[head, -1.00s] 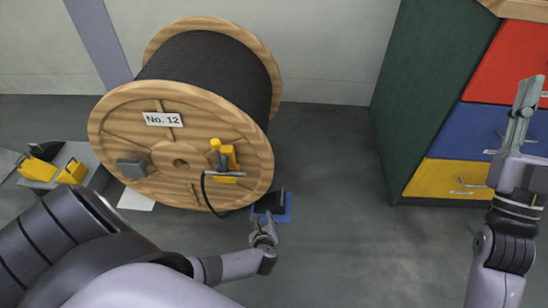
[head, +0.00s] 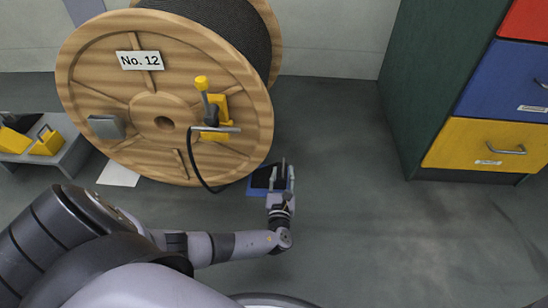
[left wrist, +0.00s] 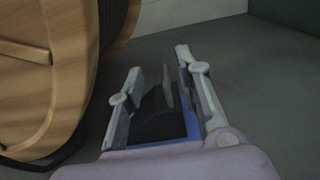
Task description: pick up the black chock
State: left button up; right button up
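The black chock (head: 262,177) lies on a blue mat (head: 254,191) on the floor, against the lower right of the wooden reel. In the left wrist view the dark wedge-shaped chock (left wrist: 157,118) shows between the two fingers of my left gripper (left wrist: 160,85), with the blue mat (left wrist: 191,125) beneath it. My left gripper (head: 282,172) is open, pointing at the chock, and its fingers stand apart on either side. I see a gap on the right side; contact on the left side is unclear. My right gripper is out of view.
The large wooden reel (head: 110,75) labelled No. 12 stands just left of the chock, with a yellow clamp and black cable on its face. A coloured drawer cabinet (head: 471,148) stands at right. Yellow chocks (head: 47,143) sit on a grey stand at left. Floor at right is clear.

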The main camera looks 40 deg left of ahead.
aim_at(283, 171)
pick_arm(q)
notch_tip(283, 171, down, 4)
jog(key=shift+r+b, duration=0.2)
jog(key=shift+b, duration=0.8)
jog(key=shift+b+x, duration=0.45)
jog(key=shift+x, duration=0.55)
jog(key=shift+w+a+r, duration=0.1)
jog(key=shift+w+a, duration=0.1)
jog(key=shift+w, duration=0.15)
jog(key=b+x, duration=0.3)
jog(key=x, duration=0.1)
jog(key=shift+w+a, duration=0.2)
jog(key=shift+w, duration=0.05)
jog(key=shift+r, duration=0.1)
jog(key=shift+c, duration=0.4)
grip_shut()
